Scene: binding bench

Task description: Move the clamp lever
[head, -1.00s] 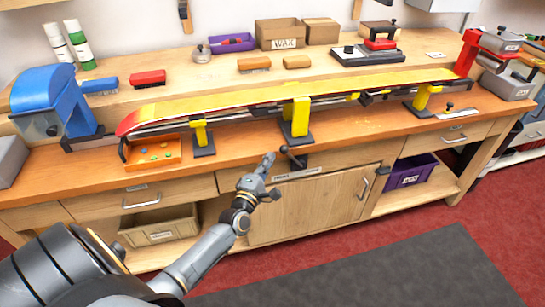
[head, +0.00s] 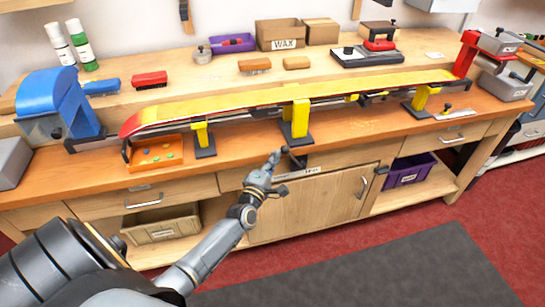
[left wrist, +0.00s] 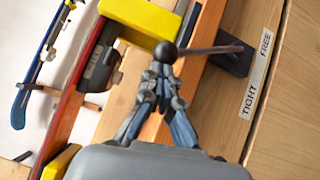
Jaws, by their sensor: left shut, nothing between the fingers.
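The clamp lever (head: 293,157) is a thin dark rod with a black ball knob at the front edge of the bench, below the middle yellow clamp (head: 297,119). In the left wrist view the black knob (left wrist: 166,52) is just beyond my fingertips, and the rod runs right from it. My left gripper (head: 277,154) is shut and empty, its tips close beside the knob. In the left wrist view the gripper (left wrist: 161,78) tips overlap the knob's lower edge; I cannot tell whether they touch. A label (left wrist: 256,75) reads TIGHT and FREE. My right gripper is out of view.
A yellow and red ski (head: 300,95) lies along the clamps. An orange tray (head: 156,153) with small coloured parts sits to the left on the bench. Cabinet doors and drawers are below the front edge. The floor in front, with a grey mat (head: 390,270), is clear.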

